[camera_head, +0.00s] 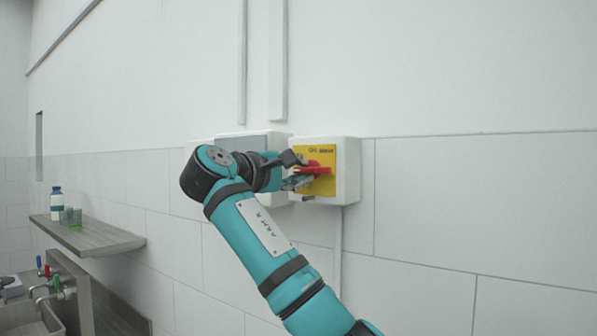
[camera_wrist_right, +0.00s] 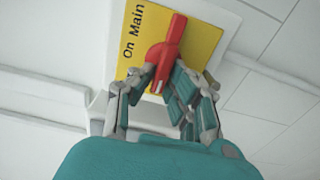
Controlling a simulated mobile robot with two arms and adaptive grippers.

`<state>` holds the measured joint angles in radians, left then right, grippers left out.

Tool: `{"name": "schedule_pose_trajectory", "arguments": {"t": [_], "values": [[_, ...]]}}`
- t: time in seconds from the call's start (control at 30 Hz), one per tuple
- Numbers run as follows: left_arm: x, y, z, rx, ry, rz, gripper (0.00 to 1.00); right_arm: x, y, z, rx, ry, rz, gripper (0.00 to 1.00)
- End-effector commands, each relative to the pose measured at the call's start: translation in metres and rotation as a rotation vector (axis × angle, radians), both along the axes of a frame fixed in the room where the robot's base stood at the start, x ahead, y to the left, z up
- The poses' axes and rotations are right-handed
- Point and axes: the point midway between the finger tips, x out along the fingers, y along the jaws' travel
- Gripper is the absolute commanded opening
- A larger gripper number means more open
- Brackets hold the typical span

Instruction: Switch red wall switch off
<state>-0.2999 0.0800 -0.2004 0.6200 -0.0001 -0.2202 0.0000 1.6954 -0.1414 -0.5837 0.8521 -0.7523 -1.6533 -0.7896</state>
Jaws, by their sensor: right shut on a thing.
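The red switch (camera_head: 316,169) sits on a yellow plate (camera_head: 347,158) on a white wall box. In the right wrist view the red switch handle (camera_wrist_right: 168,45) points toward my gripper, beside the printed words "On Main" on the yellow plate (camera_wrist_right: 203,38). My right gripper (camera_head: 299,172) is at the switch, and its fingers (camera_wrist_right: 166,88) are shut around the near end of the handle. The fingers hide part of that end. My left gripper is not in view.
A grey box (camera_head: 243,141) is on the wall left of the switch box, partly behind my arm. A shelf (camera_head: 95,238) at left holds a bottle (camera_head: 56,203) and green glasses (camera_head: 75,218). Below it are taps (camera_head: 55,282) and a sink. The wall right of the switch is clear.

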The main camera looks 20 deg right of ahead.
Motion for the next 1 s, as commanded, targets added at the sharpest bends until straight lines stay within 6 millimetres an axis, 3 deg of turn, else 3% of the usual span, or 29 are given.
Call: {"name": "schedule_pose_trajectory", "arguments": {"t": [0.2,0.23,0.4,0.73,1.0], "values": [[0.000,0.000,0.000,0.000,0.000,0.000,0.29,0.000,0.001,0.001,-0.004,0.000,0.003,0.00],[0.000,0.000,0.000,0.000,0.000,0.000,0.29,0.000,0.001,0.001,-0.004,0.000,0.003,0.16],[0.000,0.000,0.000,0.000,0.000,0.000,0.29,0.000,0.001,0.001,-0.002,0.000,0.002,0.36],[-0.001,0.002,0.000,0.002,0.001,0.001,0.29,-0.003,0.005,0.000,-0.001,-0.001,0.002,0.36],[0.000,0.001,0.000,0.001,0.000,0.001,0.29,-0.032,0.044,0.000,-0.001,-0.002,0.006,0.36]]}}
